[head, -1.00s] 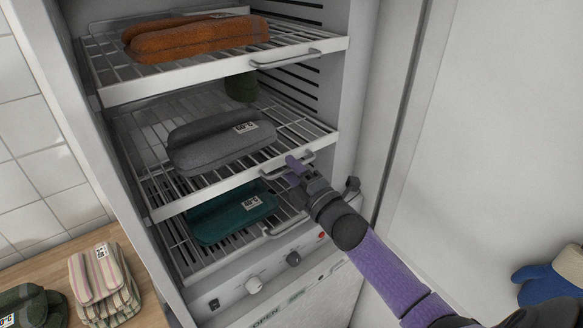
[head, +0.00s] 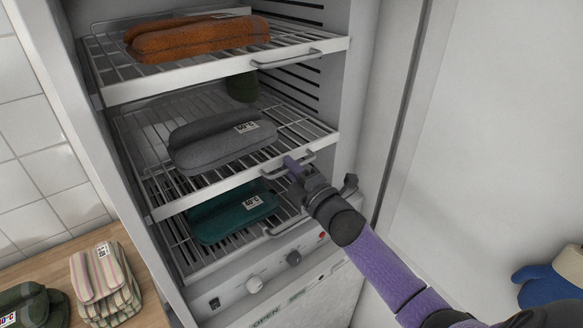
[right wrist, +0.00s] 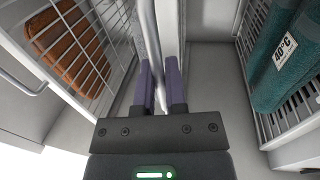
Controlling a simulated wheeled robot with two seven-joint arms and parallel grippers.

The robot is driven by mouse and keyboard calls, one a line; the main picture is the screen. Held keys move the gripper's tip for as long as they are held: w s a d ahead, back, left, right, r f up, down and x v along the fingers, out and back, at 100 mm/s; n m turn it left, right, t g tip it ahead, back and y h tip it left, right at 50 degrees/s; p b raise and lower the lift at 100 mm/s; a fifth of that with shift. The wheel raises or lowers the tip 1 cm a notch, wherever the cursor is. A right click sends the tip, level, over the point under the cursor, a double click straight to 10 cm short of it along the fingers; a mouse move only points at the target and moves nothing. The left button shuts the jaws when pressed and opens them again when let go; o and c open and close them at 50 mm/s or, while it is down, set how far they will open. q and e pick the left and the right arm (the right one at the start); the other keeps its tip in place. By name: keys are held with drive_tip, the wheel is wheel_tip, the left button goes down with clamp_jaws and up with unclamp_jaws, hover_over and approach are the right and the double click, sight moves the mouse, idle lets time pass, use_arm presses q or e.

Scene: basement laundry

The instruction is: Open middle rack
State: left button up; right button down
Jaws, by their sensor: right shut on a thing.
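The middle rack (head: 225,185) is a white wire shelf with a flat front bar, inside the open cabinet. A folded grey towel (head: 205,146) with a white tag lies on it. My right gripper (head: 291,163) is at the right part of its front bar, shut on the rack's metal handle (head: 306,158). In the right wrist view the two purple fingers (right wrist: 160,85) stand either side of the handle bar (right wrist: 152,45). Part of the handle is hidden by the fingers. My left gripper is out of view.
The top rack (head: 220,80) holds an orange towel (head: 198,38). The lower rack (head: 275,229) holds a green towel (head: 232,212). A control panel (head: 270,272) sits below. The open door (head: 490,130) stands right of my arm. Striped towels (head: 106,284) lie on a wooden counter at left.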

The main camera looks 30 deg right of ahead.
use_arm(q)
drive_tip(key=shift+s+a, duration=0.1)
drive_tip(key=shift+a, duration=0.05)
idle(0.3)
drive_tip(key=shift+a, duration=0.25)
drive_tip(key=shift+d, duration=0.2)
